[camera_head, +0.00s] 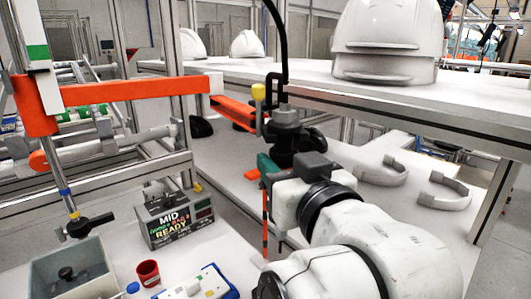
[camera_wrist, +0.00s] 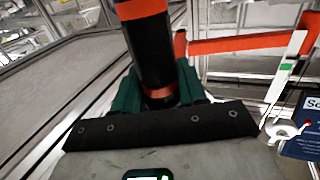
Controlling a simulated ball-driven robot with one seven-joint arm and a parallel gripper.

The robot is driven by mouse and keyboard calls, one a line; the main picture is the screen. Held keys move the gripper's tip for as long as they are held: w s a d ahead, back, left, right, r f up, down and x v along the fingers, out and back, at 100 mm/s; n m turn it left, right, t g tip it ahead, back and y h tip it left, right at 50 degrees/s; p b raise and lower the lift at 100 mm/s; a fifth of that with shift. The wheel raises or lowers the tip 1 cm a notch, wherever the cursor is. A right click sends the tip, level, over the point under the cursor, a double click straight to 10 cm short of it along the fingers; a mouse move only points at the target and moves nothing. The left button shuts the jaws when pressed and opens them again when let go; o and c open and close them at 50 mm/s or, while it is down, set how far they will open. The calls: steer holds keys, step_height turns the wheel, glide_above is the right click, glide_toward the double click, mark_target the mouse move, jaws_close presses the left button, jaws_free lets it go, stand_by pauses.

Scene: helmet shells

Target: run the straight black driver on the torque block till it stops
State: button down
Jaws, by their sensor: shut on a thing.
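The straight black driver (camera_wrist: 155,55), a thick black cylinder with orange bands, stands between my green gripper fingers (camera_wrist: 158,92) in the wrist view. My gripper (camera_head: 268,167) is shut on it and holds it roughly upright near the middle of the head view. A thin orange and dark length (camera_head: 265,225) below the fingers looks like part of it. A grey box (camera_head: 175,220), which may be the torque block, stands on the bench left of my gripper. Its front reads "MID" and "READY"; the middle line is unclear. The driver appears apart from it, and its tip is not clear.
A grey bin (camera_head: 70,278), a red cup (camera_head: 148,273) and a blue-edged tray (camera_head: 205,285) sit at the lower left. An orange bar (camera_head: 135,91) crosses behind. White helmet shells (camera_head: 387,40) stand on the upper shelf; grey curved pieces (camera_head: 382,172) lie below at right.

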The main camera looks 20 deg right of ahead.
steer(key=shift+f+b, duration=0.6)
steer(key=shift+f, duration=0.75)
steer(key=shift+f+b, duration=1.65)
steer(key=shift+f, duration=0.2)
steer(key=shift+f+b, duration=0.9)
steer(key=shift+f, duration=0.4)
steer(key=shift+r, duration=0.15)
step_height(320, 180, up, 6)
steer(key=p, duration=0.6)
